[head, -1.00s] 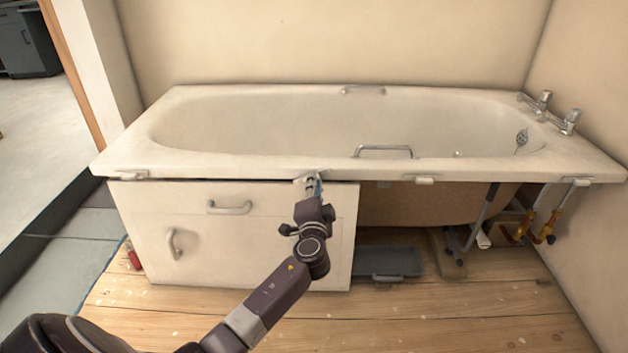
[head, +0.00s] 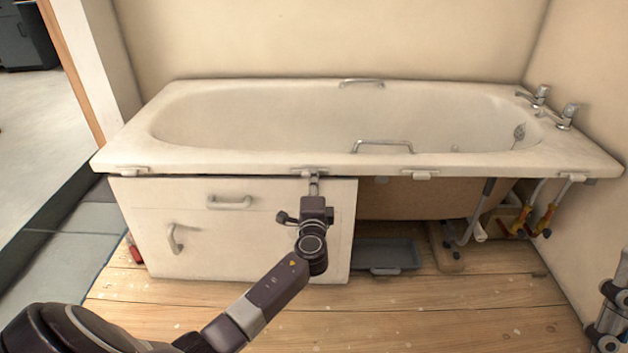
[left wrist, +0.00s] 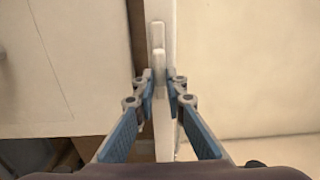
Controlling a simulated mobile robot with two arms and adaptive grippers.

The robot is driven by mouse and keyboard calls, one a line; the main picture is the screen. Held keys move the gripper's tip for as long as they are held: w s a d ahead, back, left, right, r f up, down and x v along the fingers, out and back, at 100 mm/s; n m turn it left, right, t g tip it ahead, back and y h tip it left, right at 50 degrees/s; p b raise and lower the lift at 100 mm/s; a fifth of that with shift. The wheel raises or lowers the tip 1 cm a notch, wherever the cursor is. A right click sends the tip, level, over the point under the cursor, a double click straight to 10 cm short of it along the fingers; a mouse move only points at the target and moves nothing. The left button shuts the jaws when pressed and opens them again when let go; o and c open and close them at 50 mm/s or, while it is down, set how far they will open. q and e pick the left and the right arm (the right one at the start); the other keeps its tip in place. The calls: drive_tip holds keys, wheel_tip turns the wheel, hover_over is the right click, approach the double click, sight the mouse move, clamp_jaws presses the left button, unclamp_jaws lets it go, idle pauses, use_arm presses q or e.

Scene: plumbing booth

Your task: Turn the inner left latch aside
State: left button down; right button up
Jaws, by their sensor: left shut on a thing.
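The inner left latch (head: 308,172) is a small white bar under the front rim of the bath (head: 230,165), above the white panel (head: 285,230). My left gripper (head: 314,184) reaches up to it from below. In the left wrist view, the gripper's blue-padded fingers (left wrist: 161,95) are shut on the latch (left wrist: 158,60), one on each side. The latch lies lengthwise along the rim there. The white panel is left of it, the bath side right. At the right edge of the head view, a grey and dark part (head: 608,315) looks like my right gripper, cut off by the frame.
Other white latches sit under the rim at the far left (head: 130,171), right of the panel (head: 420,175) and near the right wall (head: 574,177). Right of the panel the underside is open, with a grey tray (head: 388,254) and pipes (head: 482,212). The wooden floor in front is clear.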

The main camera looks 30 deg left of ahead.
use_arm(q)
drive_tip(key=shift+f, duration=0.1)
drive_tip(key=c, duration=2)
unclamp_jaws()
drive_tip(key=shift+o, duration=0.2)
drive_tip(key=v, duration=1.2)
